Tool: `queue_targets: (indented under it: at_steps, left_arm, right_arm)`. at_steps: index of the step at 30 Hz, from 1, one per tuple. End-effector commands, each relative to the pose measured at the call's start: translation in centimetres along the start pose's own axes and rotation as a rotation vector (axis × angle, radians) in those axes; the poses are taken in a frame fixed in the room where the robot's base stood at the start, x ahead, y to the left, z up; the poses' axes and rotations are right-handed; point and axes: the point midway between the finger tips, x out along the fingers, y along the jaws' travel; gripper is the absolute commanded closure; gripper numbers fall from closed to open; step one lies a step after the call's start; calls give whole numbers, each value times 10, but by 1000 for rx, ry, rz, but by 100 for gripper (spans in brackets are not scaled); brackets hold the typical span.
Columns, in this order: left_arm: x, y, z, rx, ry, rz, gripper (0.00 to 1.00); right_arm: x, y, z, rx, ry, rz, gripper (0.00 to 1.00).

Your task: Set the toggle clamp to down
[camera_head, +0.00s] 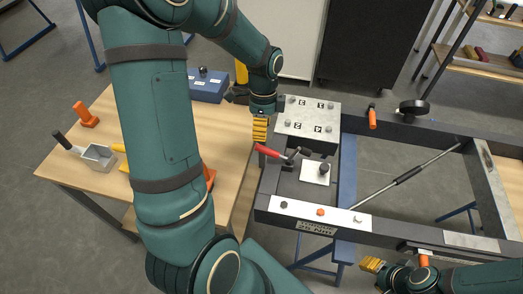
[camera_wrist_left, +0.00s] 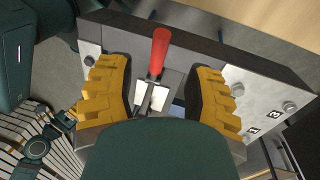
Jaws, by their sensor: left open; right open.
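The toggle clamp has a red handle (camera_head: 268,151) and dark metal linkage, mounted on the left corner of the dark frame. In the head view its handle points left and sits just below my left gripper (camera_head: 260,129). In the left wrist view the red handle (camera_wrist_left: 160,52) lies between the two yellow fingers of my left gripper (camera_wrist_left: 160,85), which is open. Both fingers stand apart from the handle, with nothing held. My right gripper (camera_head: 373,265) is open, low at the right, away from the clamp.
A light numbered plate (camera_head: 312,112) with bolts is behind the clamp. A white strip with knobs (camera_head: 320,212) lies in front. The wooden table (camera_head: 75,165) at left holds a blue box (camera_head: 208,86) and a small metal tray (camera_head: 98,157). The frame's right part is an open gap with a rod (camera_head: 408,174).

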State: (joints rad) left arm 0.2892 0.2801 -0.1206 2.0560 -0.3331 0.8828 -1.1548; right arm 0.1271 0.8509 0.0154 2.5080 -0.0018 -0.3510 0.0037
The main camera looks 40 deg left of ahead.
Motion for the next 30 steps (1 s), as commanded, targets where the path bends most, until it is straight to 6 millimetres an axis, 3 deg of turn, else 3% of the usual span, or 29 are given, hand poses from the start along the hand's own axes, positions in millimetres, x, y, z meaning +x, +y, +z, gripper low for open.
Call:
queue_targets:
  at_steps: [1, 6, 12, 26, 30]
  left_arm:
    - [14, 0, 0, 1, -2, 5, 48]
    - [46, 0, 0, 1, -1, 4, 48]
    - [70, 0, 0, 1, 0, 2, 48]
    - [79, 0, 0, 1, 0, 0, 45]
    - [79, 0, 0, 1, 0, 0, 94]
  right_arm:
    - [5, 2, 0, 0, 1, 0, 53]
    - [13, 5, -1, -1, 5, 0, 53]
    - [19, 7, -2, -1, 9, 0, 53]
    - [20, 8, -2, -1, 11, 0, 53]
    - [20, 8, -2, -1, 11, 0, 53]
